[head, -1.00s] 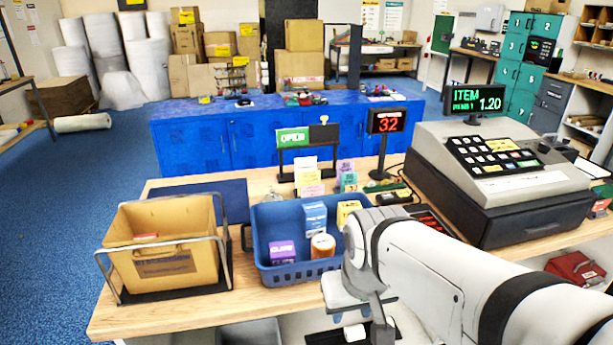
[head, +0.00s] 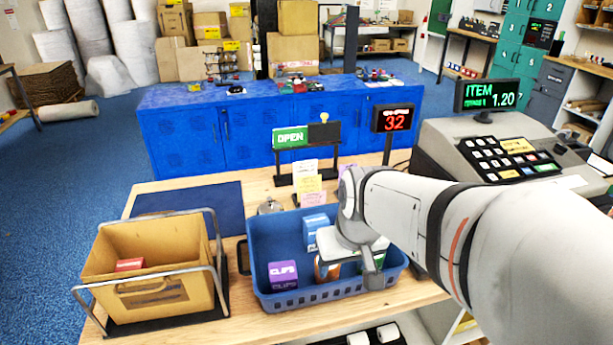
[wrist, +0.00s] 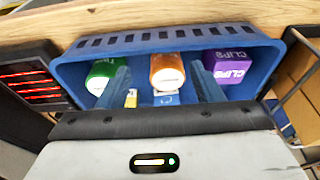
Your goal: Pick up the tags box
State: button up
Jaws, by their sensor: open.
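I cannot read a tags label on any box. The blue basket (head: 262,245) holds a purple clips box (head: 283,275), a blue box (head: 315,231) and an orange, white-topped cylinder (wrist: 167,72). In the wrist view, a green item (wrist: 101,77) with unclear lettering lies at the basket's left, and a small part of a yellow box (wrist: 131,98) shows beside the left finger. My gripper (head: 350,262) is over the basket's right half and hides part of its contents. In the wrist view my gripper (wrist: 160,72) is open, its fingers either side of the orange cylinder, apparently empty.
A carton (head: 110,262) in a wire frame stands left of the basket, with a red box (head: 130,265) inside. A bell (head: 270,206), an open sign (head: 291,138) and a cash register (head: 490,145) stand behind or to the right. A blue mat (head: 195,205) lies clear.

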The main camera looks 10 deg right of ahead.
jog(key=shift+o, duration=0.2)
jog(key=w+d+r+p, duration=0.2)
jog(key=w+d, duration=0.1)
jog(key=w, duration=0.4)
jog(key=shift+d, duration=0.15)
jog(key=shift+m+t+h, duration=0.3)
jog(key=shift+m+t, duration=0.1)
jog(key=shift+t, duration=0.4)
jog(key=shift+w+d+f+p, duration=0.35)
jog(key=shift+w+d+f, duration=0.6)
jog(key=shift+w+f, duration=0.65)
jog(key=shift+w+d+f+p, duration=0.3)
jog(key=shift+w+d+f, duration=0.9)
jog(key=shift+w, duration=0.65)
jog(key=shift+w+d+f+p, duration=0.35)
jog(key=shift+w+d+f, duration=0.4)
jog(key=shift+w+f, duration=0.95)
jog(key=shift+r, duration=0.1)
jog(key=shift+c, duration=0.5)
jog(key=c, duration=0.7)
jog(key=shift+o, duration=0.2)
